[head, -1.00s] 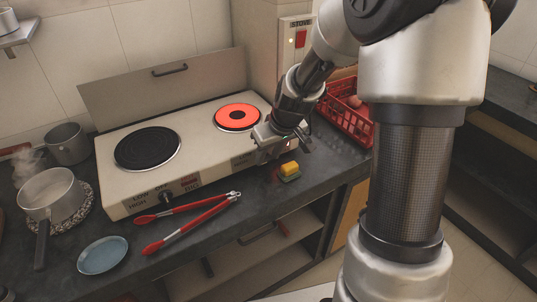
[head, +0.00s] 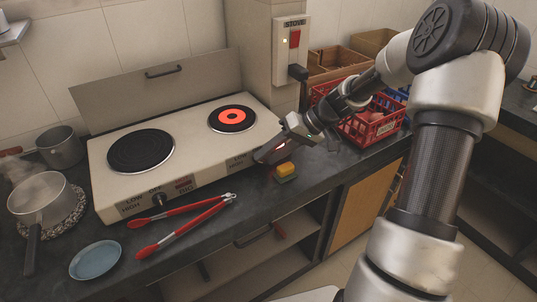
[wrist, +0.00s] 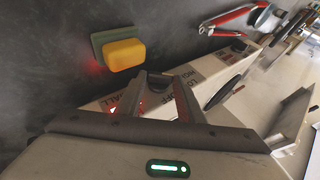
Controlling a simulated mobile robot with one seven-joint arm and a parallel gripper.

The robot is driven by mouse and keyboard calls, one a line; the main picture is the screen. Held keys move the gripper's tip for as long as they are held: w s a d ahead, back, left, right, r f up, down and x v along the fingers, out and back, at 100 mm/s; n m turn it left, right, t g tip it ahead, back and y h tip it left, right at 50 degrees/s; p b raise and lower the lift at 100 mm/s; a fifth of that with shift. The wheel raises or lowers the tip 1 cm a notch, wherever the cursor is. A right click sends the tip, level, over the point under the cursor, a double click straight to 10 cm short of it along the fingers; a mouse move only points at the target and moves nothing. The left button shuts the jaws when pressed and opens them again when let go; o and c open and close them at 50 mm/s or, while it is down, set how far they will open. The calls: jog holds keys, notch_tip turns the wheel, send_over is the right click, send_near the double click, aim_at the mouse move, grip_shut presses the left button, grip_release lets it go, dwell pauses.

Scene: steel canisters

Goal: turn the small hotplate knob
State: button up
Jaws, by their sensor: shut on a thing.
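The two-burner hotplate (head: 190,160) stands on the dark counter. Its small plate (head: 232,118) at the right glows orange-red in the centre with a dark outer ring. My gripper (head: 264,156) is at the front panel's right end, below the small plate, where a LOW label shows beside it. In the wrist view my gripper's two fingers (wrist: 168,90) reach to the labelled panel. The big knob (head: 159,199) is at the panel's left.
A yellow-and-green sponge (head: 286,171) lies close to my gripper; it also shows in the wrist view (wrist: 122,54). Red tongs (head: 185,222) lie before the hotplate. A steaming pan (head: 40,197), blue plate (head: 95,260) and red basket (head: 368,127) stand around.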

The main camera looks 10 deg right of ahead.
jog(key=shift+d+f+y, duration=0.1)
jog(key=shift+f+y, duration=0.05)
jog(key=shift+y, duration=0.45)
jog(key=o, duration=1.1)
jog(key=shift+c, duration=0.2)
jog(key=p+v, duration=0.3)
jog(key=v, duration=1.4)
jog(key=shift+w+r, duration=0.2)
jog(key=shift+r, duration=0.05)
jog(key=shift+d, duration=0.15)
